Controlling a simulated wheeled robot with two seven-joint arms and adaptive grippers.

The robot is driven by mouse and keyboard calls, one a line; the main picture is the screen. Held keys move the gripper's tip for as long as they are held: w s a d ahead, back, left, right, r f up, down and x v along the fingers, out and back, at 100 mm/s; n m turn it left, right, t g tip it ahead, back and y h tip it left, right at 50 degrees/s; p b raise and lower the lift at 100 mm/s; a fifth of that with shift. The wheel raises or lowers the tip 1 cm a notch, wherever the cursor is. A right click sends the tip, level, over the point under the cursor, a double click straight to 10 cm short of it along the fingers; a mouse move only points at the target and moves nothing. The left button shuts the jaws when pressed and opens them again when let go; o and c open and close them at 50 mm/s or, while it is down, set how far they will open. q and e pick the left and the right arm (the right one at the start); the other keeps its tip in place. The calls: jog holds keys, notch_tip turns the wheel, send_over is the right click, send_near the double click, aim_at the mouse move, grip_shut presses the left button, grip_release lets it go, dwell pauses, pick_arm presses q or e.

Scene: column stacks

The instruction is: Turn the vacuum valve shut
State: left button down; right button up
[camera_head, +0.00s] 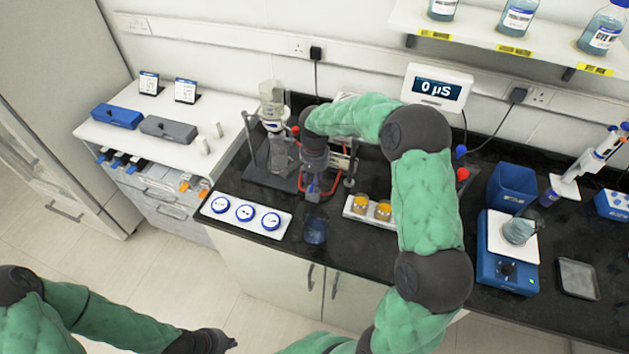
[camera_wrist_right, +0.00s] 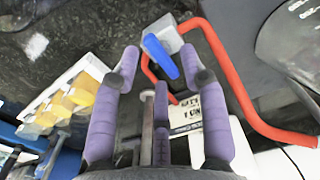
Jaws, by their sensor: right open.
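The vacuum valve shows in the right wrist view as a blue lever (camera_wrist_right: 161,57) on a pale grey body (camera_wrist_right: 163,32), beside a red hose (camera_wrist_right: 232,85). My right gripper (camera_wrist_right: 160,62) is open, its purple fingers on either side of the lever; I cannot tell whether any finger touches it. In the head view my right gripper (camera_head: 313,188) points down by the glass column stand (camera_head: 270,178) and mostly hides the valve. My left gripper (camera_head: 222,342) is low at the left, over the floor, away from the bench; its fingers are too small to read.
A meter reading 0 µS (camera_head: 437,88) is behind. A blue balance with a beaker (camera_head: 506,268) stands at right.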

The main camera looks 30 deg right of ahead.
notch_tip(320, 180, up, 11)
dwell(0.4)
jog(key=shift+r, duration=0.15)
